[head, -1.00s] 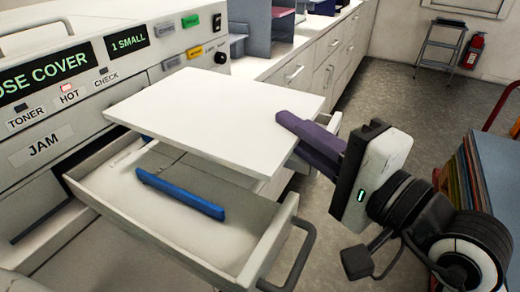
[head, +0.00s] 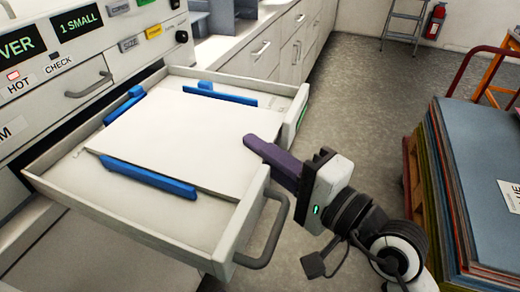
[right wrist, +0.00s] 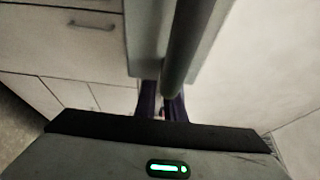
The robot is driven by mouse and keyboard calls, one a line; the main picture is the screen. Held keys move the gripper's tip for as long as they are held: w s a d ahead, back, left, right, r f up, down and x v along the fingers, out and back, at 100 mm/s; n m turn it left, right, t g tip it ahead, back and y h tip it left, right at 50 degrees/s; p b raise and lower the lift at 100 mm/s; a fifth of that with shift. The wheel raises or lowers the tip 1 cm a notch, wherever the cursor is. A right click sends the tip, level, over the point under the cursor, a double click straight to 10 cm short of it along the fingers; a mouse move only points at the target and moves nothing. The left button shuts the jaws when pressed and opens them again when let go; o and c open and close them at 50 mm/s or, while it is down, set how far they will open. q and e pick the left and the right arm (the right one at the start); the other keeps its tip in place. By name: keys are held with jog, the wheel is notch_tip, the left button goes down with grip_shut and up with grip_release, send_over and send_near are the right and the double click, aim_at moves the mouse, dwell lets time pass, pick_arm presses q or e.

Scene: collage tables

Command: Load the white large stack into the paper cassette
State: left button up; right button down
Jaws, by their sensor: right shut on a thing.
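The white large stack (head: 180,130) lies flat and low inside the open paper cassette (head: 225,225), between blue guides. One blue guide (head: 150,180) is along its near side, another (head: 220,96) along its far side, and a third (head: 124,105) at its left end. In the right wrist view the fingers (right wrist: 161,103) are partly hidden behind the cassette handle (right wrist: 187,50). My left gripper is out of view.
The cassette's handle (head: 275,235) sticks out close beside my right gripper. The printer panel (head: 60,60) stands at left, with the HOT light lit. A pallet of coloured sheets (head: 480,190) is at right. Open floor (head: 360,130) lies between.

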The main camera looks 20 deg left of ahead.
jog(key=c, duration=2.3)
grip_release()
jog(key=shift+f, duration=0.2)
jog(key=o, duration=0.5)
jog(key=shift+r, duration=0.1)
jog(key=shift+c, duration=0.2)
jog(key=shift+r, duration=0.1)
jog(key=shift+d, duration=0.1)
jog(key=b+v, duration=0.2)
jog(key=v, duration=1)
jog(key=shift+b, duration=0.3)
